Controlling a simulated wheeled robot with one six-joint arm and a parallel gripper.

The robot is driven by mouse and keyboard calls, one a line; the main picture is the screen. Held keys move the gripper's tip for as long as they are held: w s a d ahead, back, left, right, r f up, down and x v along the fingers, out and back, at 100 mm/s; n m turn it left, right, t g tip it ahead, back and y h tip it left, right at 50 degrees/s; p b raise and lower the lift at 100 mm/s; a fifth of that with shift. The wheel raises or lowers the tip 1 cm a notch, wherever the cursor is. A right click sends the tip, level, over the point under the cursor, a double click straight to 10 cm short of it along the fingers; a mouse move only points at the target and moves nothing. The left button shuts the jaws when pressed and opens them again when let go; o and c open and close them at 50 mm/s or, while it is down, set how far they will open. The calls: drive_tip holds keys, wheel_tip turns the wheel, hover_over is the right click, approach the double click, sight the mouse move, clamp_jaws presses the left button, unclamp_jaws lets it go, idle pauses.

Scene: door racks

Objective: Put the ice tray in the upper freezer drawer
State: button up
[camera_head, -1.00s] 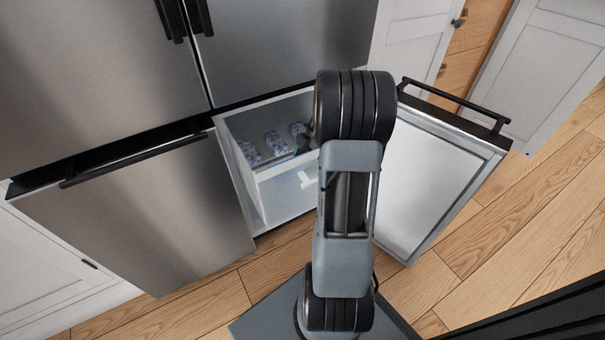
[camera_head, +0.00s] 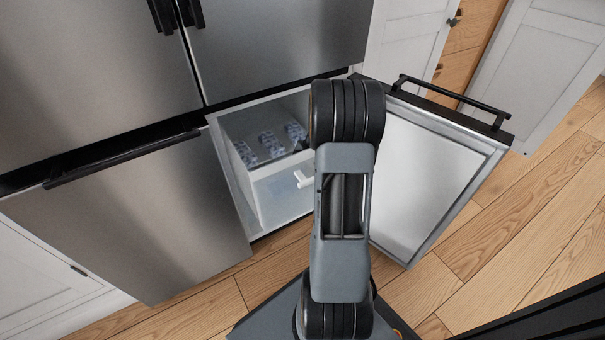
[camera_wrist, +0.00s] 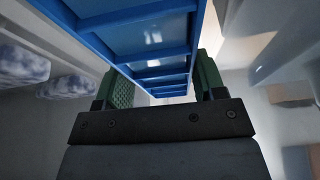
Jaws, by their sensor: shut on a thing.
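In the wrist view, a blue ice tray (camera_wrist: 150,40) with ribbed compartments fills the top middle. My gripper (camera_wrist: 163,84) has its green pads on either side of the tray and is shut on it. In the head view my arm hides both tray and gripper. The upper freezer drawer (camera_head: 280,188) is a pale bin with a white handle, inside the opened lower right compartment. Several blue-and-white packages lie in it, and its right part is hidden behind my arm.
The freezer door (camera_head: 425,180) stands swung open to the right, with a black handle bar (camera_head: 455,100). The lower left fridge door (camera_head: 135,215) is shut. In the wrist view, blue-white packages (camera_wrist: 75,86) lie to the left and a pale wall is close by.

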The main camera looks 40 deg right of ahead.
drive_tip(key=shift+f, duration=0.35)
drive_tip(key=o, duration=1.2)
drive_tip(key=shift+r, duration=0.1)
drive_tip(key=shift+r, duration=0.25)
drive_tip(key=p+v, duration=0.3)
drive_tip(key=v, duration=0.5)
drive_tip(key=shift+a+p, duration=0.1)
drive_tip(key=shift+p, duration=0.25)
